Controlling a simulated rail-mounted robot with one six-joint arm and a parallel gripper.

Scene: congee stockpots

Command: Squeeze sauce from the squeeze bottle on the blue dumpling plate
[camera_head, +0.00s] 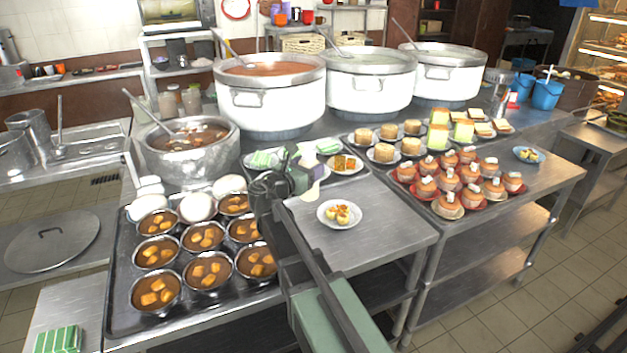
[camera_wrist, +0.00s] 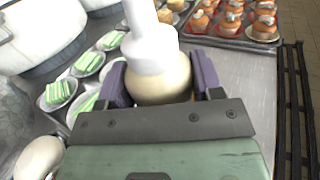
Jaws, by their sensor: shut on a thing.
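The squeeze bottle (camera_wrist: 158,78) has a white top and a cream-coloured body and stands between my gripper's purple fingers in the wrist view. My gripper (camera_wrist: 162,84) is shut on it. In the head view my gripper (camera_head: 300,178) is over the metal counter, and only a pale part of the bottle (camera_head: 311,164) shows beside it. The blue dumpling plate (camera_head: 540,157) holds small yellowish pieces and sits far to the right on the counter, well apart from my gripper. A white plate (camera_head: 325,221) with similar yellow dumplings lies near my gripper. The wrist view does not show the blue plate.
Three large white stockpots (camera_head: 270,100) stand at the back. A tray of red-plated cakes (camera_head: 460,185) lies between my gripper and the blue plate. Metal bowls of curry (camera_head: 155,253) fill a tray at the left. Bare counter (camera_head: 385,215) shows right of the white plate.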

